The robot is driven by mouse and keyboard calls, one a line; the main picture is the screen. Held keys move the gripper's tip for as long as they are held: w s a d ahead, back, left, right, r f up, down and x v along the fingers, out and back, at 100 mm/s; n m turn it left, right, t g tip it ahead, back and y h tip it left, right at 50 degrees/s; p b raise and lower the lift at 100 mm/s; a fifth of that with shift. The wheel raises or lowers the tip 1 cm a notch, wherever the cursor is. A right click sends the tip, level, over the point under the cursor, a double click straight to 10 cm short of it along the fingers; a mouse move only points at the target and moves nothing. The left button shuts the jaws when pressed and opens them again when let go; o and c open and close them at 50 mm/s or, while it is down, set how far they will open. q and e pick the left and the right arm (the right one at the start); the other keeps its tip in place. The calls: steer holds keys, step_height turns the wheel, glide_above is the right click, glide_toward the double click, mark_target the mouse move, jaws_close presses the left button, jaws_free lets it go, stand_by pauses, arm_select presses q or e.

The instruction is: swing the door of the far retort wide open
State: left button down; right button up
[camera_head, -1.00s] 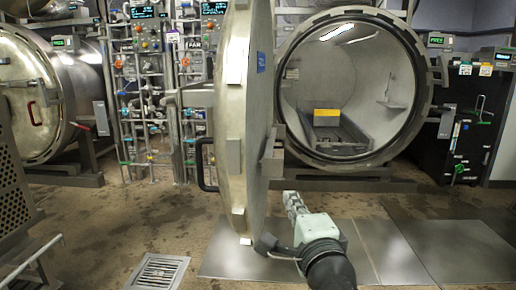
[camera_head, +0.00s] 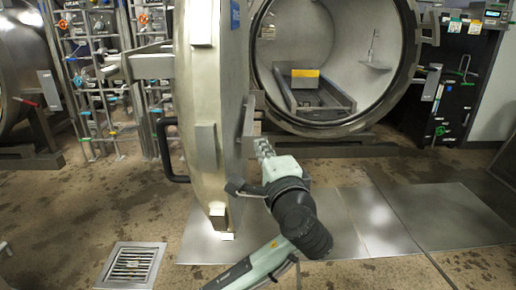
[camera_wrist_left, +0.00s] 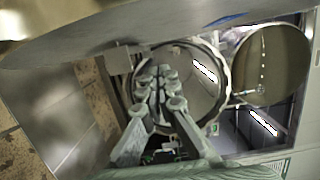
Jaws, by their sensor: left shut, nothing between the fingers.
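The door (camera_head: 200,110) of the far retort stands open and nearly edge-on in the head view, left of the retort's round mouth (camera_head: 400,75). Its black loop handle (camera_head: 170,150) is on the left, outer side. My left gripper (camera_head: 262,147) is at the right, inner side of the door, low down, with shut fingers and nothing held. Whether it touches the door I cannot tell. In the left wrist view the shut fingers (camera_wrist_left: 160,75) point toward a round opening, and the door (camera_wrist_left: 120,40) spans the top left. My right gripper is not in view.
A yellow block (camera_head: 305,78) sits on the carriage inside the retort. Pipework with valves (camera_head: 100,70) stands behind the door at left. Another retort (camera_head: 25,70) is at the far left. A floor drain (camera_head: 132,266) and bare floor lie left of the door.

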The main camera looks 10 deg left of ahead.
arm_select(q)
steer(key=w+a, duration=0.5)
steer(key=a, duration=0.2)
steer(key=shift+p, duration=0.35)
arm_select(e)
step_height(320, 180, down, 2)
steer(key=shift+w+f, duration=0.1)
arm_select(q)
steer(key=s+a, duration=0.2)
steer(key=a, duration=0.6)
steer(key=s+a, duration=0.2)
steer(key=a, duration=0.6)
steer(key=shift+s+a, duration=0.25)
steer(key=shift+s, duration=0.15)
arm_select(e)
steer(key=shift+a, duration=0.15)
